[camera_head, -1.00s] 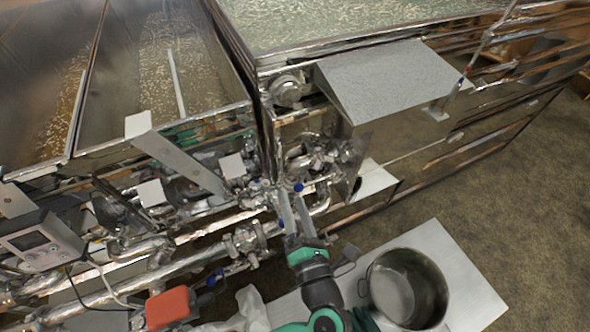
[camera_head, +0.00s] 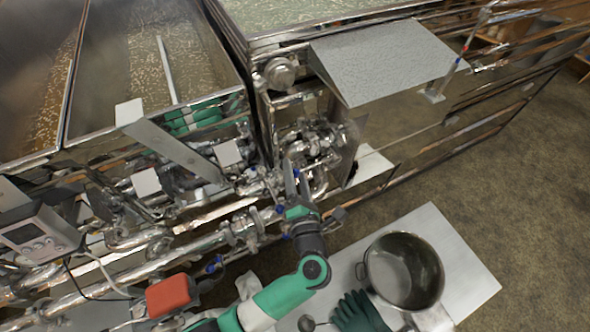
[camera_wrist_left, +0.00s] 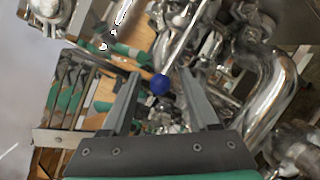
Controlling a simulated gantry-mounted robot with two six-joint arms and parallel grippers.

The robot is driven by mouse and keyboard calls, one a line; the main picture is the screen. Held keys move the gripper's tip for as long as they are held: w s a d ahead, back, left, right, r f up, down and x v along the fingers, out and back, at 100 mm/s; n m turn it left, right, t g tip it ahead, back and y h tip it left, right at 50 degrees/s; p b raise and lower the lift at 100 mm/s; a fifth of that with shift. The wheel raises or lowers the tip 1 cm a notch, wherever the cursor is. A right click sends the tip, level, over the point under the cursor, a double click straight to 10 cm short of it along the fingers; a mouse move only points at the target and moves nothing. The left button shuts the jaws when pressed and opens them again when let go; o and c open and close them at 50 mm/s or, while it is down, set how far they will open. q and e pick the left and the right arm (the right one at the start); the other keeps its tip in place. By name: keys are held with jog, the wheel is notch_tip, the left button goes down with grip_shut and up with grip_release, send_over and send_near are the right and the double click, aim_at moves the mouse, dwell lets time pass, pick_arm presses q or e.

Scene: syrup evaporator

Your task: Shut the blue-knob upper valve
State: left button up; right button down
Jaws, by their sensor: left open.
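In the left wrist view a round blue knob (camera_wrist_left: 159,84) on a thin metal lever shows between the fingers of my left gripper (camera_wrist_left: 166,80). The fingers are open, and I cannot tell whether either touches the knob. In the head view my left gripper (camera_head: 295,172) reaches up among the shiny pipes in front of the evaporator, and its fingers seem to hide the upper knob. Another small blue knob (camera_head: 279,209) shows just left of the gripper, lower down. My right gripper is not in view.
Steel pipework (camera_head: 240,228) runs along the front, close to my left gripper. A grey sloped hood (camera_head: 385,58) stands above right. Below right, a pot (camera_head: 403,270) and green gloves (camera_head: 358,312) rest on a pale bench (camera_head: 450,240). A red box (camera_head: 170,295) sits lower left.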

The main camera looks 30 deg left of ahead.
pick_arm(q)
jog(key=shift+w+a, duration=0.15)
grip_shut()
dwell(1.4)
